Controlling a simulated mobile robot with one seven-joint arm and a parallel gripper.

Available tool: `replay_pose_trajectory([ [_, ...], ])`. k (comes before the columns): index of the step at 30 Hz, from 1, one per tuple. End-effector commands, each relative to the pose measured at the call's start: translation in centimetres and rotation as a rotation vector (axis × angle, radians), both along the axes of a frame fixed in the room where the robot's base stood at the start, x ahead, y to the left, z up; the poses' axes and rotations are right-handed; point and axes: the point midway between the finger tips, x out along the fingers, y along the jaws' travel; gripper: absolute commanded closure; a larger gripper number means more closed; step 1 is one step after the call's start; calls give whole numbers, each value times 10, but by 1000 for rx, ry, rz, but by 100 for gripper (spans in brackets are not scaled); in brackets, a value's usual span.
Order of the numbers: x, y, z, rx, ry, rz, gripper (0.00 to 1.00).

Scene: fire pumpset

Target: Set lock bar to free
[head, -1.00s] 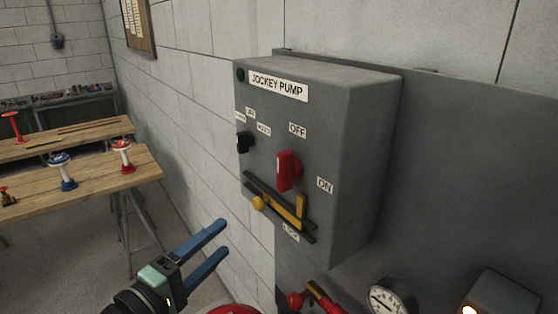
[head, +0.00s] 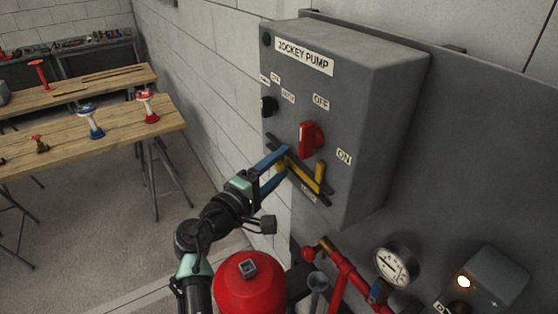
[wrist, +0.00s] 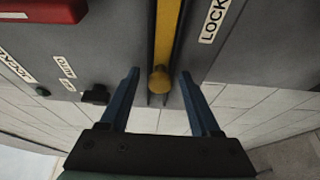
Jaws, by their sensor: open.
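The yellow lock bar (head: 304,177) lies in a slanted dark track on the front of the grey jockey pump box (head: 385,110). Its upright tab stands near the track's lower right end. In the wrist view the bar (wrist: 167,30) ends in a round yellow knob (wrist: 160,80). My gripper (head: 283,163) is at the track's upper left end, with its blue fingers open. In the wrist view the fingers stand either side of the knob, with a gap on both sides. The fingers hide the knob in the head view. A LOCK label (wrist: 213,20) sits beside the bar.
A red switch handle (head: 311,138) sits just above the track, and a small black knob (head: 267,106) at the box's left edge. Below are a red tank (head: 250,285), red pipework (head: 345,270) and a gauge (head: 396,266). Wooden benches stand at left.

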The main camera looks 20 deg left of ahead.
Motion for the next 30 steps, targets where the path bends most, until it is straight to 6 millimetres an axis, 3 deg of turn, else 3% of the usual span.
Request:
replay_pose_trajectory([
  [10,3,-1,0,0,0,-1,37],
  [21,3,-1,0,0,0,0,100],
  [30,3,-1,0,-1,0,0,100],
])
